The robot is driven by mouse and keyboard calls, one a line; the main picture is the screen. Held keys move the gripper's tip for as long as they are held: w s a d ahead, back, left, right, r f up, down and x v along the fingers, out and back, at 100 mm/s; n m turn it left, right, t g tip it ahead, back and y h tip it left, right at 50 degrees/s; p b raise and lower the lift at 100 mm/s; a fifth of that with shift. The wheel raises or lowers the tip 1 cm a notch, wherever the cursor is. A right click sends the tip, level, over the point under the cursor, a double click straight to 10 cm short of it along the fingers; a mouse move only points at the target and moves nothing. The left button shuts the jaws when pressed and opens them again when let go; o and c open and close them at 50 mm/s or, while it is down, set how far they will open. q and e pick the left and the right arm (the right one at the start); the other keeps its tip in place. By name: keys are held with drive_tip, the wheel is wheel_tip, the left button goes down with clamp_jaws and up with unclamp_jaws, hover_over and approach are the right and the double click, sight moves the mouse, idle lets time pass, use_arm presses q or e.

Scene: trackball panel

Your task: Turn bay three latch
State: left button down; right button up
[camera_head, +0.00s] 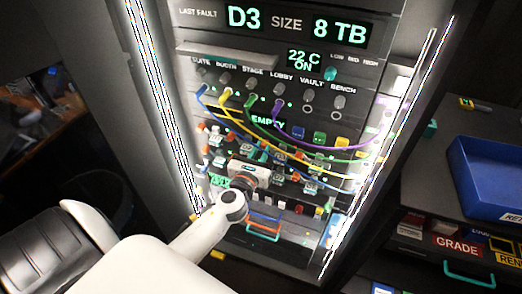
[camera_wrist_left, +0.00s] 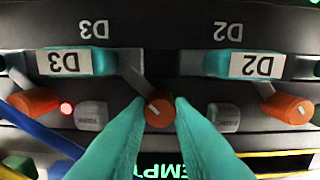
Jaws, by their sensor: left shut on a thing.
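In the left wrist view, which shows the labels upside down, an orange round latch knob (camera_wrist_left: 159,112) with a pale mark sits between the teal D3 handle (camera_wrist_left: 76,62) and the teal D2 handle (camera_wrist_left: 244,65). My left gripper (camera_wrist_left: 158,105) has its two teal fingers on either side of this knob, shut on it. Another orange knob (camera_wrist_left: 35,103) is left of it, near a lit red lamp (camera_wrist_left: 67,108), and one more (camera_wrist_left: 288,108) is to the right. In the head view my left gripper (camera_head: 250,178) is at the panel's lower rows; its fingertips are hard to make out. My right gripper is not in view.
Yellow, green, purple and blue cables (camera_head: 290,140) hang across the panel just above my gripper. A display (camera_head: 295,24) reads D3 and 8 TB. White buttons (camera_wrist_left: 90,114) flank the knobs. A blue tray (camera_head: 490,170) stands on the right-hand bench.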

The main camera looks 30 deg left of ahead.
use_arm(q)
drive_tip(key=n+b, duration=0.1)
drive_tip(key=n, duration=0.3)
drive_tip(key=shift+n, duration=0.3)
drive_tip(key=n, duration=0.4)
drive_tip(key=shift+a+n+b, duration=0.1)
drive_tip(key=shift+n+b, duration=0.2)
drive_tip(key=n, duration=0.4)
drive_tip(key=shift+f, duration=0.1)
drive_tip(key=shift+n, duration=2.2)
drive_tip(key=c, duration=1.3)
unclamp_jaws()
